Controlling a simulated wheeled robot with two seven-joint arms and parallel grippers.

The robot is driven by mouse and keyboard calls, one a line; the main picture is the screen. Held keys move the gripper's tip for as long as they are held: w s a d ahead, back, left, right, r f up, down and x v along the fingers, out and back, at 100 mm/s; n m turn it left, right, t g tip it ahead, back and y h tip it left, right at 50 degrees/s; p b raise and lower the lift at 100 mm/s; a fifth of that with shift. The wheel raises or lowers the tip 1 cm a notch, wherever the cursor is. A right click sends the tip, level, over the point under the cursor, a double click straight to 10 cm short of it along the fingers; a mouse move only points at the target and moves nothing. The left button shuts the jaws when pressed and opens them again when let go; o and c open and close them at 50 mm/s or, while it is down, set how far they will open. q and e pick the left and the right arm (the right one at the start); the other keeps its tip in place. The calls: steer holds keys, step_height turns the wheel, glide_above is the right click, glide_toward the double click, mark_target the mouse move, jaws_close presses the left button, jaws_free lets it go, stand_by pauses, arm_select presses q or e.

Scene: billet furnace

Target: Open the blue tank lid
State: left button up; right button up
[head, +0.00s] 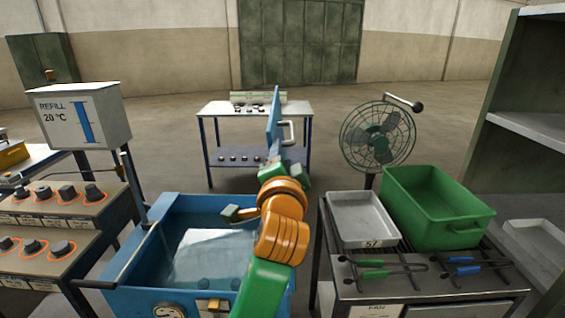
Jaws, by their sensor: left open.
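The blue tank (137,272) stands at the lower middle, open at the top, with clear water showing inside. Its blue lid (273,117) stands raised and nearly upright, seen almost edge-on, at the tank's right side. A pale handle (290,132) sticks out from the lid's right face. My left gripper (282,165) is open, just below the handle and close to the lid's lower part. I cannot tell whether it touches the lid. My left arm hides the tank's right part. My right gripper is not in view.
A bench on the right holds a grey tray (362,217), a green bin (432,205) and tongs with green and blue grips. A fan (378,137) stands behind it. A refill box (80,115) and knob panels stand left. A table (215,110) is farther back.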

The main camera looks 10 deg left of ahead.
arm_select(q)
steer(key=shift+v, duration=1.15)
